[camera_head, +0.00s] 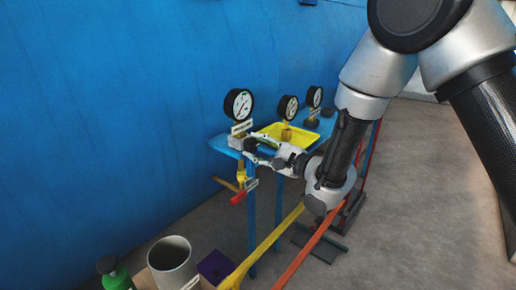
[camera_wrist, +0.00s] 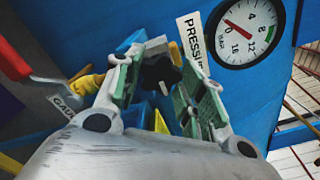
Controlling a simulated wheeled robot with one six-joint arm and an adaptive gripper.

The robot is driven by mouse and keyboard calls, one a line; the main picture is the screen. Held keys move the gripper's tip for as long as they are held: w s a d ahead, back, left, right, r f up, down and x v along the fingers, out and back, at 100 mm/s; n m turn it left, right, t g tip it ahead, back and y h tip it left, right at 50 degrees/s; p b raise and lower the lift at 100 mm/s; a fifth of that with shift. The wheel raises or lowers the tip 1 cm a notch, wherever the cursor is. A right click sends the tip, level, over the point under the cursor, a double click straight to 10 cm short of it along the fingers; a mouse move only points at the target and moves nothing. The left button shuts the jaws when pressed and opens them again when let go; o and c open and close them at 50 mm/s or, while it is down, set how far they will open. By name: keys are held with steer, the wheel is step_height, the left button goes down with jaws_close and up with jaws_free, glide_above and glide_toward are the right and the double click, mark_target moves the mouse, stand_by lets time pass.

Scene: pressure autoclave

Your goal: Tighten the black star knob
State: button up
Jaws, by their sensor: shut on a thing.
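The black star knob (camera_wrist: 160,70) sits between the two green-padded fingers of my gripper (camera_wrist: 157,82) in the wrist view. The gripper is shut on the knob. A light stem shows at the knob's middle, and the fingers hide part of its sides. In the head view my gripper (camera_head: 254,151) reaches from the right to the near left edge of the blue table (camera_head: 223,146), below a pressure gauge (camera_head: 239,104). This gauge also shows at upper right in the wrist view (camera_wrist: 249,32), with a "PRESS" label beside it.
A yellow tray (camera_head: 303,135) and two more gauges stand farther along the table. A red-handled valve (camera_head: 239,197) hangs below the table's near end. A blue wall (camera_head: 120,110) rises behind. A grey cylinder (camera_head: 172,262) and a green bottle (camera_head: 116,277) stand at lower left.

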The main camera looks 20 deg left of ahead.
steer(key=shift+f, duration=0.1)
steer(key=o, duration=1)
steer(key=v, duration=0.7)
steer(key=shift+d, duration=0.25)
steer(key=shift+s, duration=0.1)
